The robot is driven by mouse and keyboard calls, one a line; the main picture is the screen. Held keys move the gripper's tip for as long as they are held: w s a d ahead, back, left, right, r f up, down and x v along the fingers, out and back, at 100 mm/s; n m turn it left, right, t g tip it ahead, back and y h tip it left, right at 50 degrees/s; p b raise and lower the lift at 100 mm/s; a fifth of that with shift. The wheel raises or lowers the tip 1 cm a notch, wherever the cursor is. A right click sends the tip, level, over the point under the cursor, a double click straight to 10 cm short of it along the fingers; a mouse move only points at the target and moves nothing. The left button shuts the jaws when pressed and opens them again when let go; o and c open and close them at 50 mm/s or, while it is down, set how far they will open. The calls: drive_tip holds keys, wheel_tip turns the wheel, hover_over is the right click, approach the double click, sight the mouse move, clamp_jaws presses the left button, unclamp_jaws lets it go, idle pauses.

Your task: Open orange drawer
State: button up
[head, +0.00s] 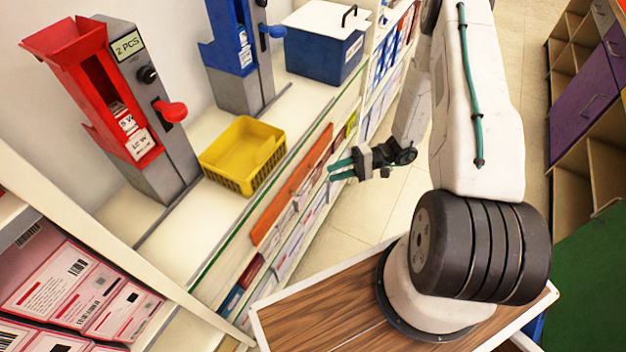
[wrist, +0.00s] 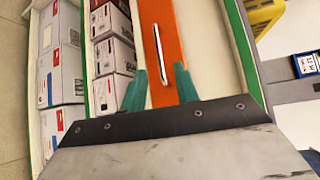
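The orange drawer (head: 283,203) is a long narrow front under the top of the white counter in the head view. It looks shut. In the wrist view the orange front (wrist: 166,20) runs up from between my fingers, with a thin silver bar handle (wrist: 159,54) lengthwise on it. My gripper (head: 341,169) has green fingers, held in front of the drawer near its far end.
A yellow basket (head: 243,152), a red dispenser (head: 120,115), a blue dispenser (head: 236,55) and a blue box with white lid (head: 325,55) stand on the counter. Boxes fill the shelves below the drawer. Open floor (head: 345,225) lies in front. A purple-fronted cabinet (head: 590,105) stands at right.

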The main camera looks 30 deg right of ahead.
drive_tip(key=x, duration=0.7)
drive_tip(key=shift+a, duration=0.4)
drive_tip(key=shift+f, duration=0.1)
clamp_jaws()
